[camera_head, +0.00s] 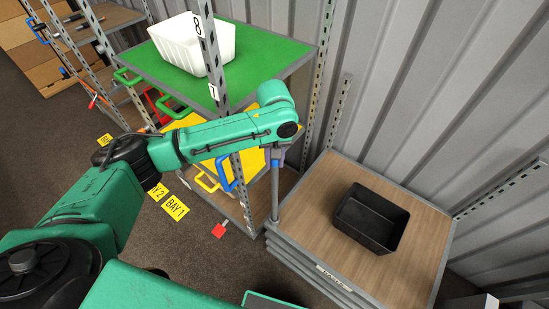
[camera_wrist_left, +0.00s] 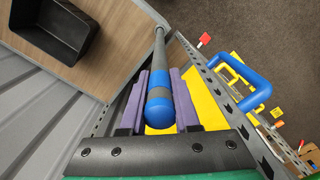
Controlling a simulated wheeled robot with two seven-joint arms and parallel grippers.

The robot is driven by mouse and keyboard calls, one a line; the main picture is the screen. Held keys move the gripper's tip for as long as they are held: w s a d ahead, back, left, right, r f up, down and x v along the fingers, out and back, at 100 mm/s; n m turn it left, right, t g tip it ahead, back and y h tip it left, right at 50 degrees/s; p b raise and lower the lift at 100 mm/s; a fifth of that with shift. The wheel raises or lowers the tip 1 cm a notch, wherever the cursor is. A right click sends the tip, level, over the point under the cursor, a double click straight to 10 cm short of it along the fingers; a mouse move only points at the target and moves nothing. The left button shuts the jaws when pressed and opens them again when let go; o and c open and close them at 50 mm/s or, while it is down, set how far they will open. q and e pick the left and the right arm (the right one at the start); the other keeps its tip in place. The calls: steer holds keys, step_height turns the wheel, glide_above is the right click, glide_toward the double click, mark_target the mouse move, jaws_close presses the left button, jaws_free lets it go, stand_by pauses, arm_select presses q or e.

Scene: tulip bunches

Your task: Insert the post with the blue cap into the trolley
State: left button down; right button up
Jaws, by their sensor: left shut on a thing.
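The post (camera_head: 275,195) is a grey rod with a blue cap. In the left wrist view the blue cap (camera_wrist_left: 160,106) sits between the purple fingers. My left gripper (camera_head: 275,152) reaches over from the left and is shut on the post near its capped end. The post hangs close to upright. Its lower end shows at the near-left corner of a wood-topped, grey-edged unit (camera_head: 310,205), seemingly the trolley; I cannot tell whether it is in a socket. The wooden top also shows in the left wrist view (camera_wrist_left: 110,20). My right gripper is not in view.
A black bin (camera_head: 371,220) stands on the wooden top. Left of it is a rack with a green shelf (camera_head: 265,60), a white bin (camera_head: 190,43), a yellow shelf and a blue handle (camera_head: 229,172). Perforated uprights stand close around the post. A corrugated wall (camera_head: 420,90) closes the back.

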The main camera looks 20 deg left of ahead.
mark_target(274, 168)
arm_select(q)
steer(key=shift+f+b, duration=0.3)
steer(key=shift+f, duration=1.6)
steer(key=c, duration=0.6)
jaws_free()
steer(key=shift+o, duration=0.2)
step_height(274, 168, up, 3)
steer(key=p, duration=0.3)
steer(key=shift+f, duration=0.15)
step_height(274, 168, up, 2)
steer(key=shift+r, duration=0.1)
